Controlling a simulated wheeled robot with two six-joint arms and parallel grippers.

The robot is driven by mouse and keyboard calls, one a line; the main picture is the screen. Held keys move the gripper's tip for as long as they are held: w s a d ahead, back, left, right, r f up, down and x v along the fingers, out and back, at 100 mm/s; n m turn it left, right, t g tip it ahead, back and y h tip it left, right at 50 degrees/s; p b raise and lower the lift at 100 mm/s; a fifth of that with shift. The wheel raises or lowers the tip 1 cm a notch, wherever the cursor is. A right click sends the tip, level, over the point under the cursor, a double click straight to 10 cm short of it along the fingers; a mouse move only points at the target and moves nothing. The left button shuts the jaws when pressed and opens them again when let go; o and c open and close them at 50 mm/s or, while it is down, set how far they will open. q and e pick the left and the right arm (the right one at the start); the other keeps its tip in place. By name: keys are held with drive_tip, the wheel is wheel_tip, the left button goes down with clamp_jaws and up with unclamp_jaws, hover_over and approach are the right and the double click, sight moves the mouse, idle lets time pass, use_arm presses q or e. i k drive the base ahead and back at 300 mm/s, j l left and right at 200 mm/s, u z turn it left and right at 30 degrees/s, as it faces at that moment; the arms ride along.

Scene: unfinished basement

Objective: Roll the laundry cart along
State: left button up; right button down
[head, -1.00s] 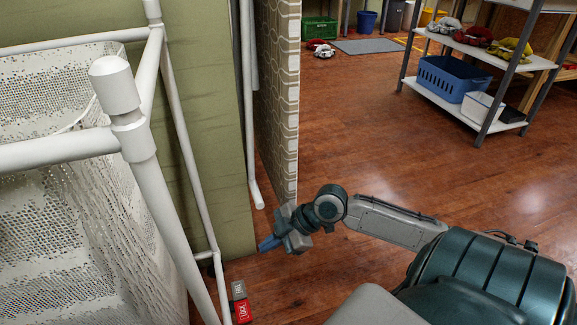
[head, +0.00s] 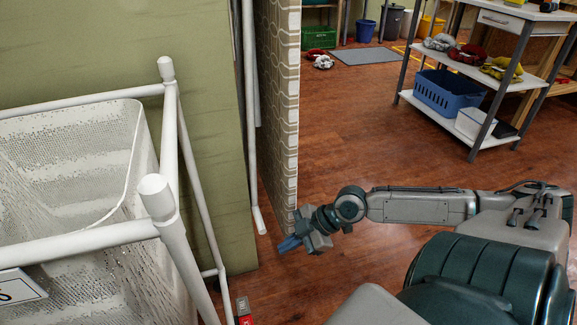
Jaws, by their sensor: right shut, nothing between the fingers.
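The laundry cart is at the left in the head view: a white tubular frame (head: 168,160) around a white perforated basket (head: 70,150). A white label with dark print (head: 18,288) shows on its near side. The cart's wheels are out of view. My right gripper (head: 287,244) is shut and empty, above the wooden floor to the right of the cart and apart from its frame. My left gripper is not in view.
An olive-green panel (head: 215,120) stands directly behind the cart, and a patterned wall edge (head: 284,110) beside it. A red item (head: 243,312) lies by the frame's foot. A shelf unit (head: 455,120) with a blue basket (head: 448,93) stands back right. Open wooden floor (head: 370,130) lies between.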

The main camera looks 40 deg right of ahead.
sight(93, 230)
drive_tip(key=k+j, duration=0.75)
drive_tip(key=j, duration=0.2)
